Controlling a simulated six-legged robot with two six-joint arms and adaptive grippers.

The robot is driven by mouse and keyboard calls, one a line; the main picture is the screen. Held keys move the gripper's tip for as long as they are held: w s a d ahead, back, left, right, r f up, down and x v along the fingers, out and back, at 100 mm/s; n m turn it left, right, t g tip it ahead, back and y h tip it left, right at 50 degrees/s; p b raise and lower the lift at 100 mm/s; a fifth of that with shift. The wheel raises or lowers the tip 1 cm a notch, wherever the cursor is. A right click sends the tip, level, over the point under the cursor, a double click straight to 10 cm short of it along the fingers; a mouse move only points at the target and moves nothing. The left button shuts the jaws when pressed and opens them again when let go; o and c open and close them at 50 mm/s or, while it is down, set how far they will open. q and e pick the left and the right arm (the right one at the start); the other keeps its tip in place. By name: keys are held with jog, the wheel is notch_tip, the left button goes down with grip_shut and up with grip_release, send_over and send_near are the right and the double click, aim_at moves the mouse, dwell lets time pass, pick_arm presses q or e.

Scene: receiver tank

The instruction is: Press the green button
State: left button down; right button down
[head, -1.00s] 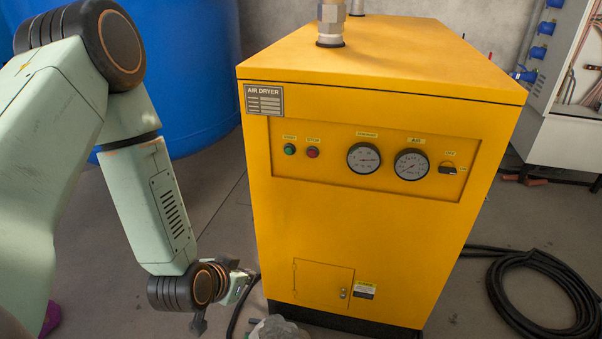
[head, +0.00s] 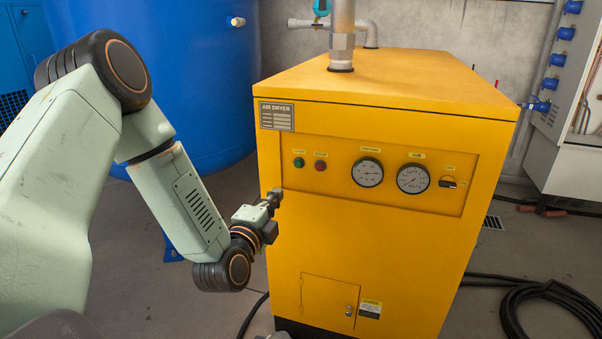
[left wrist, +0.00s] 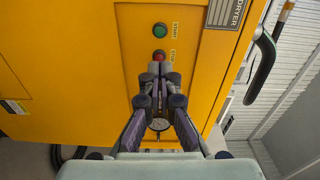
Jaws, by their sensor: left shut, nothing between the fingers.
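The green button (head: 299,162) is on the panel of the yellow air dryer (head: 330,240), left of a red button (head: 321,166). In the left wrist view the green button (left wrist: 160,31) sits near the top, above the red button (left wrist: 159,56). My left gripper (head: 275,198) is in front of the dryer's left side, lower than the green button and left of it. In the left wrist view its fingers (left wrist: 159,72) are shut and empty, pointing up toward the red button. Whether they touch the panel cannot be told. My right gripper is not in view.
Two gauges (head: 367,172) and a dark switch (head: 448,182) are further right on the panel. A blue tank (head: 165,80) stands behind on the left. A black hose (head: 545,300) lies coiled on the floor at the right.

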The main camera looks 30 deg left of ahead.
aim_at(298, 165)
pick_arm(q)
jog(key=shift+a+m, duration=0.3)
jog(key=shift+w+d, duration=0.1)
jog(key=b+x, duration=0.5)
jog(key=x, duration=0.8)
jog(key=shift+w+f+b, duration=0.1)
jog(key=shift+w+b, duration=0.05)
jog(key=shift+b, duration=0.15)
jog(key=shift+w, duration=0.2)
